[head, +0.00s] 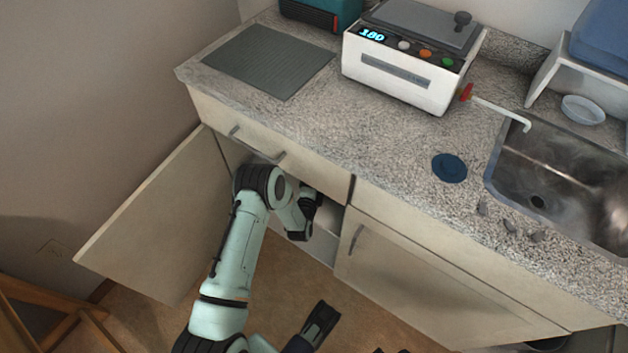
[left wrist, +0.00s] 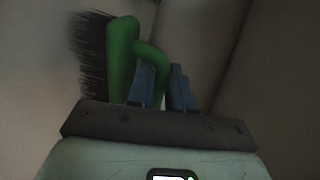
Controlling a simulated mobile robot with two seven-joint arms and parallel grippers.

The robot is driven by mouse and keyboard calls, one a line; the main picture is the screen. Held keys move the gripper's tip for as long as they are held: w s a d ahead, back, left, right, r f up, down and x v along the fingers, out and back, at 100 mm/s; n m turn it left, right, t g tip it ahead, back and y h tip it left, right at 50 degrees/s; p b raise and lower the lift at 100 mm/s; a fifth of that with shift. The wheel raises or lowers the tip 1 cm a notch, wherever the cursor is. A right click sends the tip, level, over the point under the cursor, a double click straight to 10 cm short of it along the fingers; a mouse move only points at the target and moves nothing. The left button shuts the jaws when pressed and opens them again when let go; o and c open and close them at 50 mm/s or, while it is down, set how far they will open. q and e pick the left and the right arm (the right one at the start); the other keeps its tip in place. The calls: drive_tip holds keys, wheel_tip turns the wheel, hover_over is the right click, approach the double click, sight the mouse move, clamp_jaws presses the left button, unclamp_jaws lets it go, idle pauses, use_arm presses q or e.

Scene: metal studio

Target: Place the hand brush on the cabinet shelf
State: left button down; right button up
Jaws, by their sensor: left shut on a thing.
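My left gripper (left wrist: 164,84) is shut on the green hand brush (left wrist: 121,50) in the left wrist view, with part of the green handle between its blue fingers. Dark bristles (left wrist: 90,60) are on the brush's left side. In the head view my left arm reaches into the open cabinet (head: 322,243), under the drawer. The fingers and the brush are hidden there. A pale shelf surface (head: 326,215) shows partly inside. I cannot tell whether the brush touches it. A dark part that looks like my right gripper (head: 321,322) is low in the head view, outside the cabinet; its jaw state is unclear.
The open cabinet door (head: 160,220) stands out at the left. A drawer with a handle (head: 255,146) is just above the opening, and a closed door (head: 430,290) is to the right. The countertop (head: 330,125) overhangs. A wooden chair or stool (head: 55,320) stands at the lower left.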

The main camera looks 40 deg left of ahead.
use_arm(q)
drive_tip(key=shift+f, duration=0.1)
drive_tip(key=c, duration=1)
unclamp_jaws()
drive_tip(key=shift+s, duration=0.1)
drive_tip(key=shift+f, duration=0.1)
